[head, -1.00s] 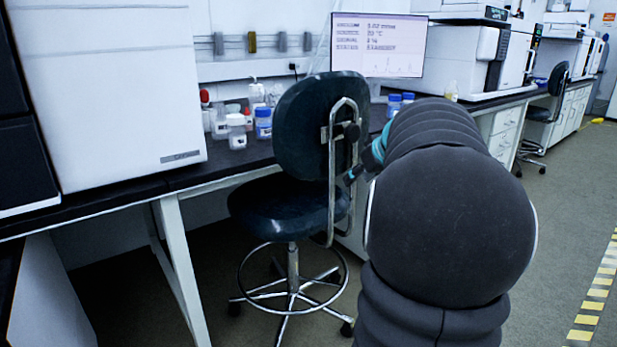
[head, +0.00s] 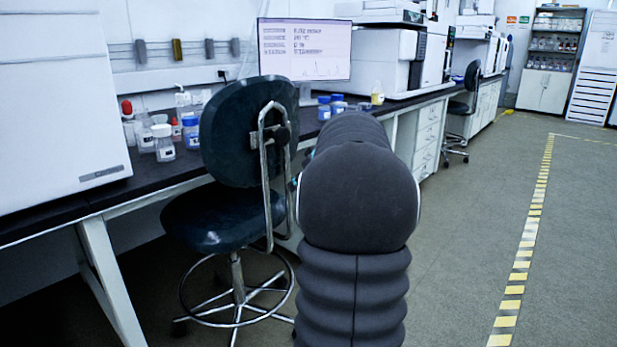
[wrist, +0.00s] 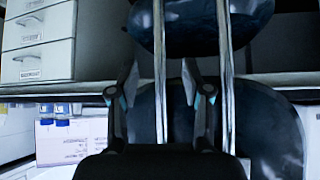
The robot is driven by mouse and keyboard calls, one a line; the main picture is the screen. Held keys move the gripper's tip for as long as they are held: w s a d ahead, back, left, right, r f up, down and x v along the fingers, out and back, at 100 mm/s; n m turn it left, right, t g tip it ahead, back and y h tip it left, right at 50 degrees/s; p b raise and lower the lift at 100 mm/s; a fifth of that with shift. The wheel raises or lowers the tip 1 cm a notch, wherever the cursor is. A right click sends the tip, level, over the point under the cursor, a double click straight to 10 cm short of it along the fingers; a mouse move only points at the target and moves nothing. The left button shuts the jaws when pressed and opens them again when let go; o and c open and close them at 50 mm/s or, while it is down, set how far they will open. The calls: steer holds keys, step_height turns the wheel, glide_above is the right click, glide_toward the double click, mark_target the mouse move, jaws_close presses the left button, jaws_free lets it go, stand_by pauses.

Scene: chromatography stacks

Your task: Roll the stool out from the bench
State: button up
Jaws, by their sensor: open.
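The stool (head: 225,140) stands at the bench's front edge, with a dark teal seat (head: 210,222), a backrest, a chrome back frame and a foot ring. The wrist view appears upside down; there my gripper (wrist: 158,85) is open beside the chrome back frame (wrist: 160,45). One upright bar passes between the two fingers in the picture, and the other runs just right of the right finger. The backrest (wrist: 275,130) is behind them. I cannot tell whether the fingers touch the bar.
The dark-topped bench (head: 150,190) runs along the left, with a white leg (head: 108,285) left of the stool. Bottles (head: 164,143) and a monitor (head: 304,48) stand on it. Open floor (head: 460,230) lies to the right, with a yellow-striped line (head: 522,250).

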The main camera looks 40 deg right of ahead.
steer(key=x, duration=0.9)
steer(key=shift+w+f, duration=0.1)
steer(key=shift+f, duration=0.05)
jaws_close()
